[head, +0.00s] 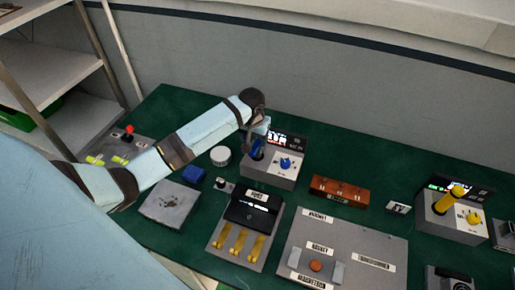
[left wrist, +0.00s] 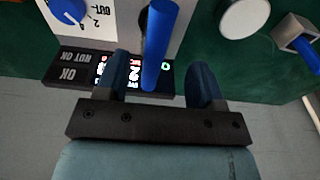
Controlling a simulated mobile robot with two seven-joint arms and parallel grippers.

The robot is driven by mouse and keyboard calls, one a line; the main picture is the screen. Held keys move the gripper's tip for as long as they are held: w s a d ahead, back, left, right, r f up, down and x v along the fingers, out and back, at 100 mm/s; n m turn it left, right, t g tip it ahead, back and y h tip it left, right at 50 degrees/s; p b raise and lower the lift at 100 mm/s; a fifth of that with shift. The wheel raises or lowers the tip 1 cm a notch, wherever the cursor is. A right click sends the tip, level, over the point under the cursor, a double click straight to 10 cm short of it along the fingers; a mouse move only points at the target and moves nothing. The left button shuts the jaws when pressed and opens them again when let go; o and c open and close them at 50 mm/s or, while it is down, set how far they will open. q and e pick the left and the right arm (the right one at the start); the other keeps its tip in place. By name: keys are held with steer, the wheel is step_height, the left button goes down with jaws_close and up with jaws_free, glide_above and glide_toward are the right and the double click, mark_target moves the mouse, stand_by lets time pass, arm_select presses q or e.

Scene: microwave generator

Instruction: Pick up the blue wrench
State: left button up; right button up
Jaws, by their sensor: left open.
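The blue wrench (head: 257,148) shows as an upright blue rod on a grey device (head: 277,177) with a blue knob and a lit display. In the left wrist view the blue wrench (left wrist: 159,40) appears between the two fingers. My left gripper (head: 260,134) is at the rod's upper part, pointing down, and its fingers are open in the left wrist view (left wrist: 160,80). A gap shows on both sides of the rod, wider on the right. I cannot tell whether the fingers are level with it. My right gripper is not in view.
Brown, black and grey panels stand in front and to the right. A similar device (head: 447,220) with a yellow rod is at far right. A wall is behind.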

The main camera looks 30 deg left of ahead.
mark_target(258, 147)
arm_select(q)
steer(key=shift+w+d+f+p, duration=0.1)
steer(key=shift+w+f+p, duration=0.1)
steer(key=shift+f, duration=0.75)
steer(key=shift+w+f+p, duration=0.15)
steer(key=shift+f+p, duration=0.1)
steer(key=shift+f, duration=0.75)
steer(key=shift+w+d+f+p, duration=0.1)
steer(key=shift+w+f+p, duration=0.1)
steer(key=shift+f, duration=0.75)
steer(key=shift+r, duration=0.1)
steer(key=c, duration=1)
steer(key=shift+c, duration=0.5)
steer(key=shift+r, duration=0.1)
